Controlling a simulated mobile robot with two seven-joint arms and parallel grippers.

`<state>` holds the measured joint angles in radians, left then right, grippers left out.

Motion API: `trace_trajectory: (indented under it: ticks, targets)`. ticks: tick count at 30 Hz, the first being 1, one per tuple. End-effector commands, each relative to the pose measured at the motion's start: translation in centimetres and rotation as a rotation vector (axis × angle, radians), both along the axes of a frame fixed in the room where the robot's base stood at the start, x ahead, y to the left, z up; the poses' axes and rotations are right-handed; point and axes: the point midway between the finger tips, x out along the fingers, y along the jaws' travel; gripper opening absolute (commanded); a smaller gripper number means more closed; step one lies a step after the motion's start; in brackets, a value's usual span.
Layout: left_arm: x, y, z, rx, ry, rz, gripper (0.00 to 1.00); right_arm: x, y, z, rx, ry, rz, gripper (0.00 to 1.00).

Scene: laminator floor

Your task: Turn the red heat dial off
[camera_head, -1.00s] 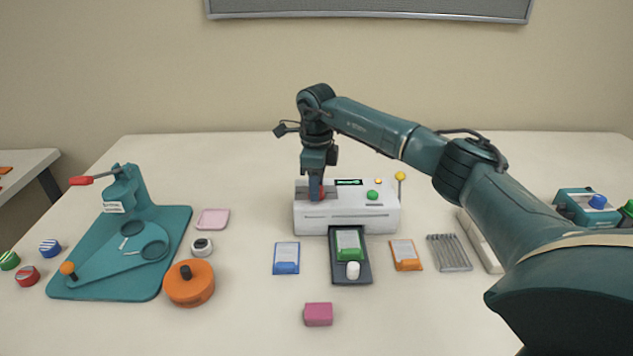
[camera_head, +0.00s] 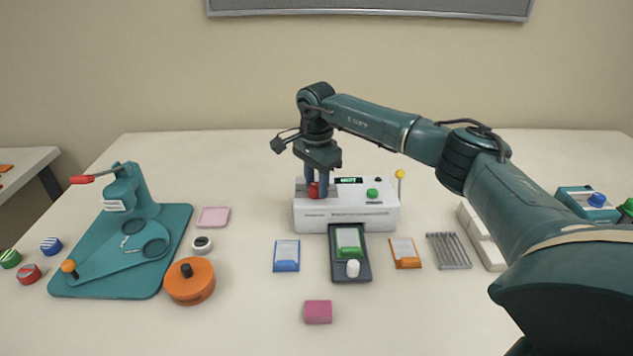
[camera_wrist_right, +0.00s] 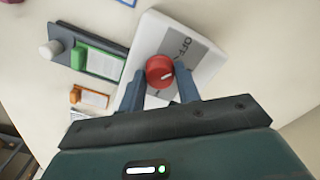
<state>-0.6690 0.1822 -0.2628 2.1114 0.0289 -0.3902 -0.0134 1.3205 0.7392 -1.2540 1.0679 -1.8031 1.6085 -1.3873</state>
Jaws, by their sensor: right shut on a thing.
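The red heat dial (camera_head: 314,190) sits on the left part of the top of the white laminator (camera_head: 345,215). In the right wrist view the red dial (camera_wrist_right: 160,71) shows a white pointer mark, with "OFF" lettering on the grey panel (camera_wrist_right: 180,48) beside it. My right gripper (camera_head: 316,192) points down over the laminator and is shut on the dial, one finger on each side of it. In the wrist view the two fingers (camera_wrist_right: 160,84) flank the dial. My left gripper is in neither view.
A tray with a green-based card (camera_head: 348,243) stands in front of the laminator. A blue card holder (camera_head: 286,256), an orange one (camera_head: 405,253) and a pink block (camera_head: 318,312) lie nearby. A teal press (camera_head: 125,245) stands left. A yellow-topped post (camera_head: 400,174) rises at the laminator's right.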

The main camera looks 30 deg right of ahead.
Motion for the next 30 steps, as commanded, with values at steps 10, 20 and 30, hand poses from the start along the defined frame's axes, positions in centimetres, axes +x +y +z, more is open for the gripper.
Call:
trace_trajectory:
  ticks: [10,20,30]
  targets:
    - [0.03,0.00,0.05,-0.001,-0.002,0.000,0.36,0.07,0.10,0.12,0.003,-0.004,0.123,0.10]
    - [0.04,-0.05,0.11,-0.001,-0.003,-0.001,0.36,0.07,0.11,0.12,0.002,-0.004,0.142,0.10]
    - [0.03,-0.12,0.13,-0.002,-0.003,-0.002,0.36,0.05,0.09,0.09,0.001,-0.002,0.141,0.46]
